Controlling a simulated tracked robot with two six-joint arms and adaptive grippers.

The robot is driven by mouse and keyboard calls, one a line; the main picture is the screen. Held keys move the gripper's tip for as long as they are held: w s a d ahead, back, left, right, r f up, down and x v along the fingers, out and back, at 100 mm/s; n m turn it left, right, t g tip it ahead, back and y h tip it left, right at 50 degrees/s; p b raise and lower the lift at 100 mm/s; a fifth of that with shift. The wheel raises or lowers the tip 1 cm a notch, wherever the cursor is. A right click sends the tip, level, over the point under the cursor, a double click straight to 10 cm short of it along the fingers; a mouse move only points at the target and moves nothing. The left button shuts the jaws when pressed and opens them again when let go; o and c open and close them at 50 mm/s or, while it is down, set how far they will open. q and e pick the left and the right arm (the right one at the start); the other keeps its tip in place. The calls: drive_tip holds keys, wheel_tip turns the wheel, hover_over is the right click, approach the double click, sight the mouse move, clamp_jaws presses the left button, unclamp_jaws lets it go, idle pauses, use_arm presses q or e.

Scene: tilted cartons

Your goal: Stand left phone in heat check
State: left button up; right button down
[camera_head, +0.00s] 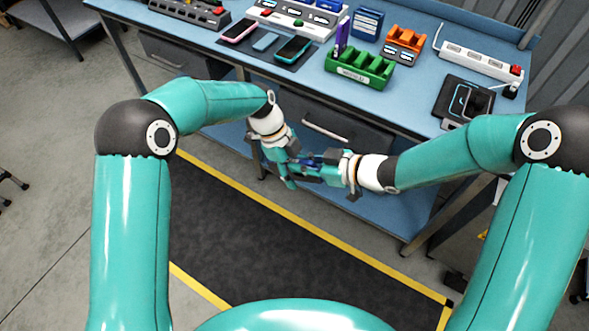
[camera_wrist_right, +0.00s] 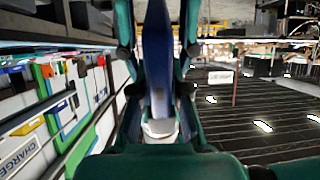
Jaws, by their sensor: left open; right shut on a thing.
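My right gripper (camera_head: 318,168) is shut on a dark blue phone (camera_wrist_right: 157,55), seen edge-on between the fingers in the right wrist view. In the head view the held phone is small and partly hidden by the grippers, in front of the table. My left gripper (camera_head: 289,172) is open close beside the right gripper; I cannot tell whether it touches the phone. On a dark mat lie a pink phone (camera_head: 239,30), a small blue phone (camera_head: 266,41) and a teal-edged phone (camera_head: 292,49). I cannot read which holder is the heat check.
A green slotted rack (camera_head: 362,70) has a purple phone (camera_head: 342,37) standing at its left end. Behind are an orange rack (camera_head: 404,47), a blue rack (camera_head: 367,24) and a white station (camera_head: 290,22). A power strip (camera_head: 480,63) and black pad (camera_head: 463,100) are right.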

use_arm(q)
clamp_jaws()
drive_tip(key=shift+d, duration=0.1)
use_arm(e)
drive_tip(key=c, duration=1.1)
unclamp_jaws()
drive_tip(key=shift+d, duration=0.1)
